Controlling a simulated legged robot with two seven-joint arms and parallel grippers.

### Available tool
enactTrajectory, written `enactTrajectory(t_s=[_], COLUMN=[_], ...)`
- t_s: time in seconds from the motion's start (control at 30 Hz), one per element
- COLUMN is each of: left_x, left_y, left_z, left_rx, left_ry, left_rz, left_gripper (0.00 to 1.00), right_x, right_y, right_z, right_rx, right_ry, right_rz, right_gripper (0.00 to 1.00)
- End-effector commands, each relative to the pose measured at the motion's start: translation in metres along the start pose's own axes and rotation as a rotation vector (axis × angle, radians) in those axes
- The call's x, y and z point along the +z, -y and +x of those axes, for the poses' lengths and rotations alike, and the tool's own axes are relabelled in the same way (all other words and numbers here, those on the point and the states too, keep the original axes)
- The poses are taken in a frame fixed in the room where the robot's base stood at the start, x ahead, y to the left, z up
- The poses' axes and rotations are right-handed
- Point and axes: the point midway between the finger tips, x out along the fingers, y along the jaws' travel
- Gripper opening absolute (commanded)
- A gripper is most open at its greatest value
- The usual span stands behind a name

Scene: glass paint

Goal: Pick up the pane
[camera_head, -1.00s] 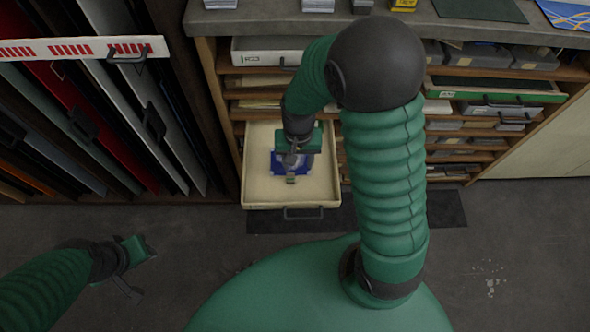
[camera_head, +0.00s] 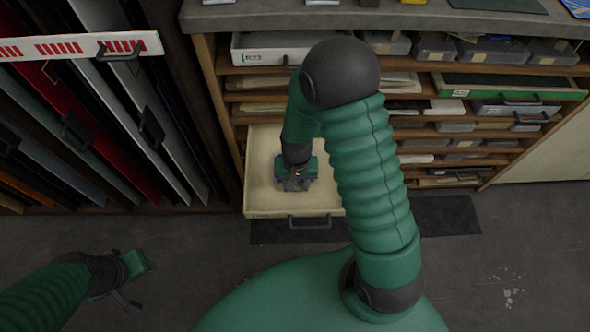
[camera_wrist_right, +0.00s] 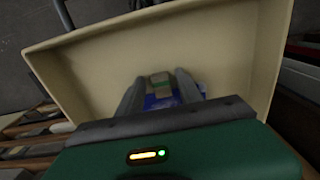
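A blue pane (camera_wrist_right: 163,101) with a small tan and green block (camera_wrist_right: 160,84) on it lies in the open cream drawer (camera_head: 262,207). In the head view my right gripper (camera_head: 296,186) is down in the drawer and hides nearly all of the pane. In the right wrist view the two fingers of the right gripper (camera_wrist_right: 159,90) stand apart, one on each side of the block, with no clear contact seen. My left gripper (camera_head: 143,287) is open and empty above the floor at lower left.
A shelf cabinet with trays and a grey top (camera_head: 400,17) stands behind the drawer. Upright coloured panels (camera_head: 85,130) fill a rack at left, with a striped white rail (camera_head: 75,47) across it.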

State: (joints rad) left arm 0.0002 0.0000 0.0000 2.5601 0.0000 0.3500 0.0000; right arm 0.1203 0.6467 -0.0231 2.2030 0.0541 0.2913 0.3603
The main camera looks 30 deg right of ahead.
Motion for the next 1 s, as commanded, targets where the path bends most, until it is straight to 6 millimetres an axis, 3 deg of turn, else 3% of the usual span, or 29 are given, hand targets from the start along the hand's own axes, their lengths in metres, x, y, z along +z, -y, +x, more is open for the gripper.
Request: enactTrajectory(t_s=[0.03,0.3,0.77,0.87,1.0], left_x=[0.000,0.000,0.000,-0.002,-0.006], left_y=[0.000,0.000,0.000,0.000,0.000], left_z=[0.000,0.000,-0.001,-0.007,-0.024], left_rx=[0.000,0.000,0.000,0.000,0.000], left_ry=[0.000,0.000,0.000,0.000,0.000], left_rz=[0.001,0.000,0.000,0.000,0.000], left_gripper=[0.36,0.36,0.36,0.36,0.36], right_x=[0.000,0.001,0.001,0.000,0.000], right_y=[0.000,0.002,0.001,0.002,0.002], right_z=[0.000,-0.001,-0.002,-0.015,-0.050], right_rx=[0.001,0.003,0.002,0.001,0.000], right_ry=[0.000,-0.001,-0.001,-0.003,-0.005], right_rz=[0.000,-0.001,-0.001,-0.001,-0.001], right_gripper=[0.35,0.00,0.00,0.00,0.00])
